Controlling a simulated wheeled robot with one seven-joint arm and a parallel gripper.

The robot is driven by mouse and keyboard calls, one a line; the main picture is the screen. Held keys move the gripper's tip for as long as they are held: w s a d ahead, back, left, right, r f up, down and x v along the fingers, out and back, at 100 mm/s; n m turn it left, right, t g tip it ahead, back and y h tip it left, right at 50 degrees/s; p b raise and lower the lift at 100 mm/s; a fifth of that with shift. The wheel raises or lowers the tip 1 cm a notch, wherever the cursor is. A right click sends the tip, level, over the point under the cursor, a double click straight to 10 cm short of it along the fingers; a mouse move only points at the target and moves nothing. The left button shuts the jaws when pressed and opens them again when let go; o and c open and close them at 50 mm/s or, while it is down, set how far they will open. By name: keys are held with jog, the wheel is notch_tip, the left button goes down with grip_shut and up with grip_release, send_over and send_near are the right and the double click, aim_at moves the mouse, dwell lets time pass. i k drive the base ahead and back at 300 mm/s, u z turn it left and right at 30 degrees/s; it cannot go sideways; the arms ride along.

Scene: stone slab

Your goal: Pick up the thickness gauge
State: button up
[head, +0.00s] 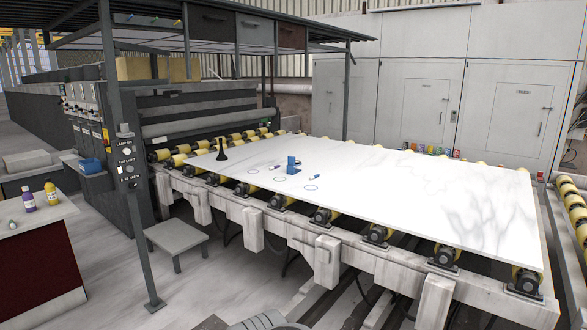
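A white veined stone slab (400,185) lies flat on a roller conveyor. Near its left end stands a small upright blue object (291,165). A small dark item (276,168) lies just left of it, and a black flared object (221,149) stands farther left. I cannot tell for certain at this size which of these items is the thickness gauge. My gripper is not recognisable in the view; only a white and grey part of my own body shows at the bottom edge.
The conveyor frame (320,255) has yellow rollers and motors along its near side. A low grey stool (177,238) and a dark post (148,282) stand left of it. A counter (40,214) with bottles is far left.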

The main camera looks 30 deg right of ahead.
aim_at(292, 163)
jog(key=z, duration=1.35)
jog(key=i, duration=0.45)
jog(key=u, duration=0.65)
jog(key=i, duration=1.45)
jog(key=u, duration=1.3)
jog(key=i, duration=2.4)
jog(key=z, duration=1.4)
jog(key=i, duration=0.95)
jog(key=z, duration=0.95)
jog(key=i, duration=0.95)
jog(key=z, duration=0.15)
